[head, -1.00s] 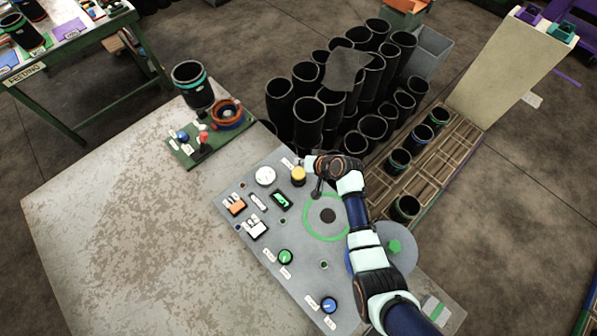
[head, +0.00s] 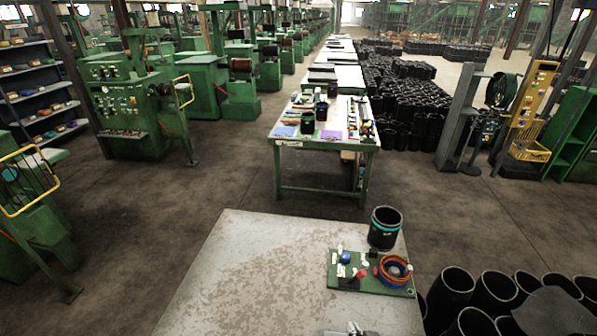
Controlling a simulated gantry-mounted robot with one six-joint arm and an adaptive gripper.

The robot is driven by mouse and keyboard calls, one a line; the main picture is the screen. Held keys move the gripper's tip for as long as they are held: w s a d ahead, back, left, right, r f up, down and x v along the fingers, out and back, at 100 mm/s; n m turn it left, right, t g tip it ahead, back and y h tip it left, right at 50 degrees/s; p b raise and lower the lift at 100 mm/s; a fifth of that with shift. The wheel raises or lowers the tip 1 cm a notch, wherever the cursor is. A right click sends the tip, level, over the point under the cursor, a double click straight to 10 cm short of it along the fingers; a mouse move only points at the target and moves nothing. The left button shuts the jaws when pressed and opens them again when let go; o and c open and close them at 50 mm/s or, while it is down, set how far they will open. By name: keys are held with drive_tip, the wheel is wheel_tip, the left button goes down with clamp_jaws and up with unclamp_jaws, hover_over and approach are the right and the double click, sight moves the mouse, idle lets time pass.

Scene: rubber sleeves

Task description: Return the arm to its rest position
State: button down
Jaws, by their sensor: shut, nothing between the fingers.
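My gripper and arm are not in the head view, so their pose is hidden. The pale, worn worktop (head: 250,275) fills the bottom middle. A green board (head: 345,283) lies on its right side, carrying a blue knob (head: 345,257), a red knob (head: 361,273) and orange-brown rings (head: 394,268). A black sleeve with a teal band (head: 384,228) stands upright just behind the board. A small grey and white part (head: 352,329) shows at the bottom edge, too cut off to identify.
Several open black sleeves (head: 450,295) stand at the lower right. Behind, across bare floor (head: 200,200), is a green bench (head: 325,155) with sleeves and tools. Green machines (head: 135,100) stand at the left, a yellow frame (head: 535,100) at the right.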

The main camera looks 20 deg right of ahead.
drive_tip(key=s+a+r+n+t+p, duration=0.1)
drive_tip(key=s+a+r+n+p, duration=0.1)
drive_tip(key=a+r, duration=0.8)
drive_tip(key=s+a+r+n+t+y+p, duration=0.1)
drive_tip(key=s+a+r+n+p, duration=0.1)
drive_tip(key=a+r, duration=0.8)
drive_tip(key=shift+s+a+r+n+t+y, duration=0.25)
drive_tip(key=shift+s+a+n+t, duration=0.2)
drive_tip(key=shift+s+a, duration=0.3)
drive_tip(key=shift+d+f, duration=0.15)
